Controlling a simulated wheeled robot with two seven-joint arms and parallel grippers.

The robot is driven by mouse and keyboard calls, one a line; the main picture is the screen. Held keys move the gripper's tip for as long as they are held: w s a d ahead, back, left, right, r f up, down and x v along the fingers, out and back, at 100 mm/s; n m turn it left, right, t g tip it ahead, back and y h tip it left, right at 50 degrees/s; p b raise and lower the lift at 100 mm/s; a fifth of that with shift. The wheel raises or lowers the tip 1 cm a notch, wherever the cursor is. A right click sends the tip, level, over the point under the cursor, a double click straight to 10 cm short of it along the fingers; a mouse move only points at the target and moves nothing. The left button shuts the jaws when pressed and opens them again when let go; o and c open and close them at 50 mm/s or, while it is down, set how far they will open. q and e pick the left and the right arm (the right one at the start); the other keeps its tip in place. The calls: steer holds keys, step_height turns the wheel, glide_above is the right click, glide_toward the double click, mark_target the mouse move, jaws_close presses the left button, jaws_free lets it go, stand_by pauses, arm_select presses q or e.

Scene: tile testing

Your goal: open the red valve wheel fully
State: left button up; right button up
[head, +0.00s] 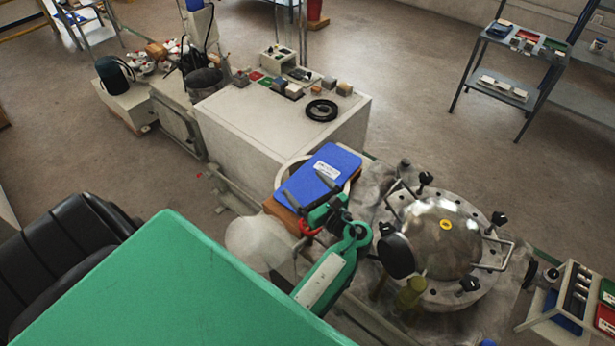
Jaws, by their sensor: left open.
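A small curved red piece (305,229), which looks like part of the red valve wheel, shows just left of my green left wrist. The rest of it is hidden behind my wrist, so I cannot tell how far it is turned. My left gripper (304,186) is open, its two dark fingers apart and over the blue board in the picture. The red piece shows below the fingers, near the gripper's base. I cannot tell whether they touch. My right gripper is not in view.
The blue board (318,170) lies on a brown block beside a large white cabinet (270,120) with small blocks on top. A domed metal vessel (440,240) with black knobs stands right of my left arm. A black chair (60,250) is at left. Open floor lies behind.

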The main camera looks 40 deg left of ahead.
arm_select(q)
steer(key=shift+r+p, duration=1)
steer(key=shift+r, duration=0.5)
steer(key=shift+s+f, duration=0.1)
